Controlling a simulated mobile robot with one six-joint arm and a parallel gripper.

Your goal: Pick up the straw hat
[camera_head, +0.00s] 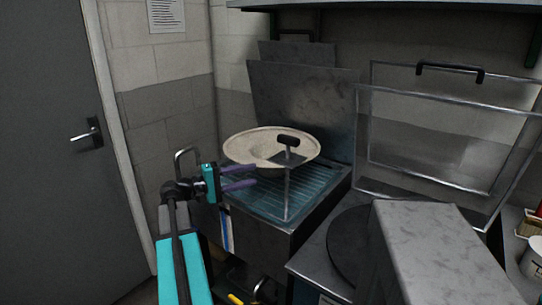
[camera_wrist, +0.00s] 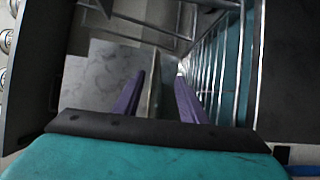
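The straw hat (camera_head: 243,143) is a pale, round, wide-brimmed shape in the head view. It appears to rest at the back of a blue-green wire rack (camera_head: 262,197). A black T-shaped handle on a thin upright rod (camera_head: 288,185) stands in front of it and covers part of it. I cannot make out the hat there.
Metal panels (camera_head: 305,95) lean behind the hat. At the right stand a glass-like lid with a black handle (camera_head: 450,70) and a grey metal box (camera_head: 435,255). A shelf (camera_head: 400,5) runs above. A grey door (camera_head: 50,150) is at the left.

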